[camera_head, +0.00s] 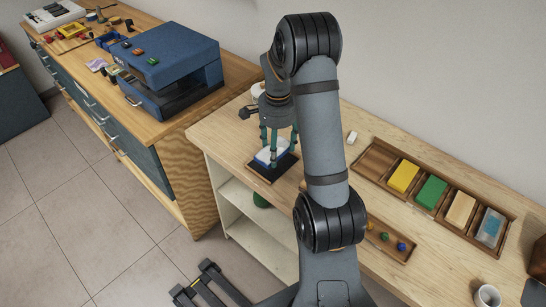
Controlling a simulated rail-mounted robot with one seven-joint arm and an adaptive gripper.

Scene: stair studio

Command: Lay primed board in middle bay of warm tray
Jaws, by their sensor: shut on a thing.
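My gripper (278,151) points down over the left part of the pale wooden bench, its green fingers shut on a white board (265,157) with some blue on it. The board is at a dark square pad (285,166) near the bench's front edge; I cannot tell whether it touches the pad. A long wooden tray (443,216) with several bays lies on the right. Its leftmost bay is bare; the others hold yellow (403,175), green (431,192), cream (461,209) and blue-grey (490,227) pieces. Which tray is the warm one is not clear.
A small tray with coloured knobs (401,246) lies in front of the long tray, partly behind my arm. A white cup (487,297) stands at lower right and a small white block (352,137) at the back. A blue machine (165,60) stands on the left cabinet.

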